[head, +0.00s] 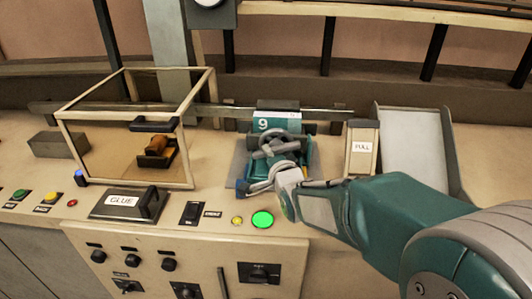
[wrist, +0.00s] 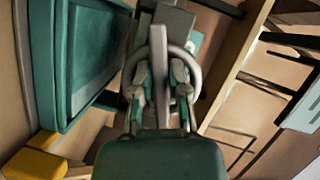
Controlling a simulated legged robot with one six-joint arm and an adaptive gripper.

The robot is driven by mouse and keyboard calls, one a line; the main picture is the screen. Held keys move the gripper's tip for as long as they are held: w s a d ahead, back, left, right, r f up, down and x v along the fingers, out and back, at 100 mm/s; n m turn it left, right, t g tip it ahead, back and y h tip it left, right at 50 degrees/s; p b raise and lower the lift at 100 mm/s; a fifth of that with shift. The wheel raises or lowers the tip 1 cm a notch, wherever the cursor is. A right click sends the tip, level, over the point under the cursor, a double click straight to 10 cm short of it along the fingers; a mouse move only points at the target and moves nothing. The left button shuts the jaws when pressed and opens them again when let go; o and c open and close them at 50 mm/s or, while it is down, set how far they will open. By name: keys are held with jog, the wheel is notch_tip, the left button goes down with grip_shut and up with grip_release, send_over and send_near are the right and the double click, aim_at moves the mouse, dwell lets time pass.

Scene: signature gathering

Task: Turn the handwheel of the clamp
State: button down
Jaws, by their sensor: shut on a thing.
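The clamp (head: 302,163) is a teal and grey device on the console, in the middle of the head view. Its grey handwheel (head: 284,142) is partly covered by my gripper. My gripper (head: 262,178) reaches in from the lower right. In the wrist view the handwheel (wrist: 160,34) shows as a grey ring with a bar running down between the two fingers of my gripper (wrist: 158,82). The fingers are closed in on the wheel from both sides. The exact contact points are hard to make out.
A teal block marked 9 (head: 278,122) is behind the wheel. A framed clear box (head: 125,187) stands left, near the GLUE unit (head: 125,204). A PULL block (head: 361,150) and grey tray (head: 415,150) are right. A lit green button (head: 262,220) is in front.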

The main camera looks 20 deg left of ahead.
jog(key=shift+w+d+f+n+h, duration=0.1)
jog(key=shift+d+f+n+h, duration=0.1)
jog(key=shift+n+h, duration=0.35)
jog(key=shift+w+d+f+n+h, duration=0.15)
jog(key=shift+n+h, duration=0.1)
jog(key=shift+n, duration=0.6)
jog(key=shift+r, duration=0.1)
jog(key=c, duration=0.6)
grip_release()
jog(key=shift+r, duration=0.1)
jog(key=shift+c, duration=0.2)
jog(key=shift+d, duration=0.15)
jog(key=shift+g, duration=0.3)
jog(key=shift+s, duration=0.2)
jog(key=v, duration=1.1)
jog(key=shift+s, duration=0.2)
jog(key=shift+d, duration=0.1)
